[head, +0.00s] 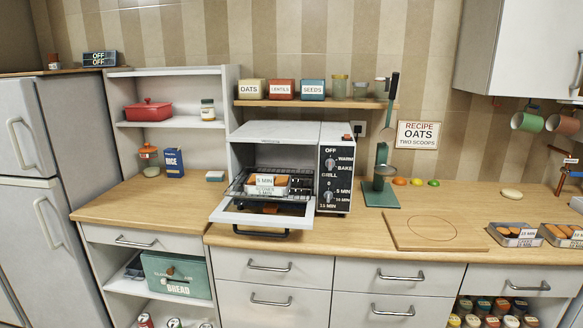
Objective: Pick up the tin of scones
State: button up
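A tin (267,187) of browned pieces with a label reading 5 MIN sits on the wire rack (237,188) of the small oven (285,135), whose door (262,216) hangs open. Two more tins stand on the worktop at the right: one (515,234) labelled 10 MIN, and one (562,236) cut by the picture edge. Both hold orange-brown pieces. Food names on the labels are too small to read, so I cannot tell which tin holds scones.
A wooden board (435,231) with a drawn circle lies between oven and tins. A green stand (381,180) rises right of the oven. Small coloured fruits (417,182) and a pale bun-like item (512,194) lie behind. Mugs (527,121) hang at the right. The worktop front is partly clear.

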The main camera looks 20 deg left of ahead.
aim_at(256, 183)
jog(key=i+j, duration=0.2)
jog(key=i, duration=0.25)
jog(key=i+j, duration=0.25)
jog(key=i, duration=0.15)
jog(key=i+u, duration=0.2)
jog(key=u, duration=0.3)
jog(key=i+u, duration=0.2)
jog(key=u, duration=0.25)
jog(key=i+u, duration=0.2)
jog(key=u, duration=0.3)
